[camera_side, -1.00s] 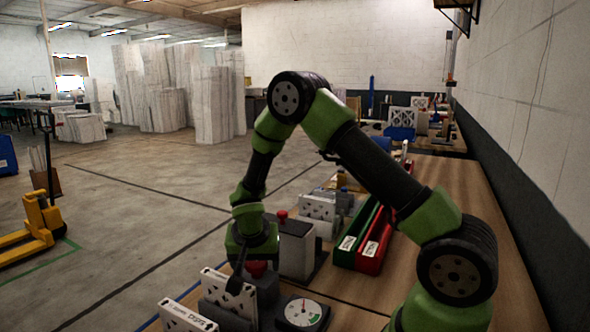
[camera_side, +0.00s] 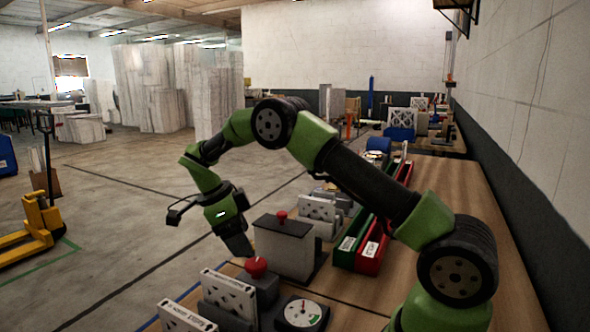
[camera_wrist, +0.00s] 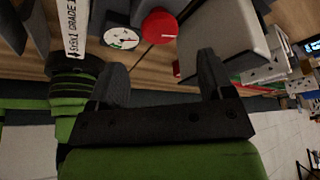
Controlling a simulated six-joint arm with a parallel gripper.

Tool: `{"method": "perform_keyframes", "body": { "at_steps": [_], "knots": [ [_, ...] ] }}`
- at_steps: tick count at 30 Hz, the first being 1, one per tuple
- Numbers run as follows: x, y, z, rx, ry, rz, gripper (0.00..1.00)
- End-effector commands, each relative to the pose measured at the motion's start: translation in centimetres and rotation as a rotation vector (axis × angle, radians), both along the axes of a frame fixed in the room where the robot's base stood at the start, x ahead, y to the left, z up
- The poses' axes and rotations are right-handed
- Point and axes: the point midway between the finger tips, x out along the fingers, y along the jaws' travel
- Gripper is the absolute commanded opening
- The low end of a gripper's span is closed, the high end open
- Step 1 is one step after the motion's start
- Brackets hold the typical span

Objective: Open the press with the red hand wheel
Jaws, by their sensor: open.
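The red hand wheel (camera_side: 256,267) sits on top of a dark grey block (camera_side: 265,288) at the near end of the bench. It also shows in the wrist view (camera_wrist: 159,26), ahead of and between my fingertips. My gripper (camera_side: 246,254) is tilted, its tip just above and left of the wheel in the side view. In the wrist view the two dark fingers (camera_wrist: 160,62) are spread apart with nothing between them. I cannot tell whether a finger touches the wheel. A round dial gauge (camera_side: 302,313) lies beside the block and shows in the wrist view (camera_wrist: 122,38).
White filters (camera_side: 228,294) stand upright in a grey holder beside the block. A grey box with a red knob (camera_side: 282,216) stands just behind. Green (camera_side: 355,240) and red (camera_side: 376,246) bins lie farther back. The bench (camera_side: 440,275) is bare at the right.

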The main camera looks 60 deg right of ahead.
Motion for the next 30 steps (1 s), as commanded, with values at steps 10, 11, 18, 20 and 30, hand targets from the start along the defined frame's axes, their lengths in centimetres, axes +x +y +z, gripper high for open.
{"method": "perform_keyframes", "body": {
  "at_steps": [10,11,18,20,30],
  "knots": [
    [0.4,1.4,5.1,0.056,-0.022,0.126,0.74],
    [0.2,1.6,5.6,0.068,-0.026,0.153,0.74],
    [-1.3,2.8,9.2,0.157,-0.072,0.395,0.74],
    [-1.8,3.2,10.1,0.177,-0.085,0.461,0.74],
    [-5.5,5.2,14.4,0.256,-0.173,0.835,0.74]
  ]
}}
